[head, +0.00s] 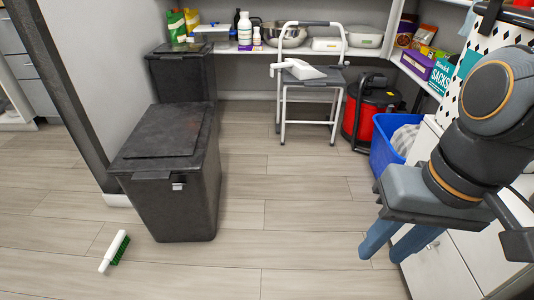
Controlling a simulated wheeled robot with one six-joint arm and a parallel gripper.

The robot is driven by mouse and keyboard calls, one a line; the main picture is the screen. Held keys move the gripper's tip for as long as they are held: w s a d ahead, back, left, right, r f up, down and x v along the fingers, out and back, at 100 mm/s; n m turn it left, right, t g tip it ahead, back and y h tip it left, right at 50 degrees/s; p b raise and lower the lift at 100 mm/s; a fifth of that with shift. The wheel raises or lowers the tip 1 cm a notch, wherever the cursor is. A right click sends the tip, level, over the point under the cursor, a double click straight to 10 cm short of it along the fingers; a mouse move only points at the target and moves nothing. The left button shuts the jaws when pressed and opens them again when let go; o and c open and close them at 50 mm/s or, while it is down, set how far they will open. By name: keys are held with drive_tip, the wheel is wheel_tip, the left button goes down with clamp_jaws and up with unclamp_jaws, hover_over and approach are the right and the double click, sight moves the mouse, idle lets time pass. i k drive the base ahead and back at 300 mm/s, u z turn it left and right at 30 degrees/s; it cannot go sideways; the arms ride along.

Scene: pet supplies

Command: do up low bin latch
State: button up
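The low bin (190,205) is a dark grey box on the floor at left centre, with its lid (165,135) lying down on top. A small silver latch (178,186) sits on its front face just below the lid edge. It is too small to tell whether it is fastened. My gripper (381,256) hangs at the right, well away from the bin, fingers pointing down. Its two blue fingers are apart, with nothing between them.
A taller dark bin (180,75) stands behind. A green-bristled brush (115,250) lies on the floor at front left. A step stool (310,95), red canister (370,112) and blue tub (386,158) stand toward the back right. The floor between bin and gripper is clear.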

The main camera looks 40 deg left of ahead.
sight(178, 186)
drive_tip(key=z, duration=0.15)
drive_tip(key=k, duration=3)
drive_tip(key=u, duration=1.7)
drive_tip(key=i, duration=2.15)
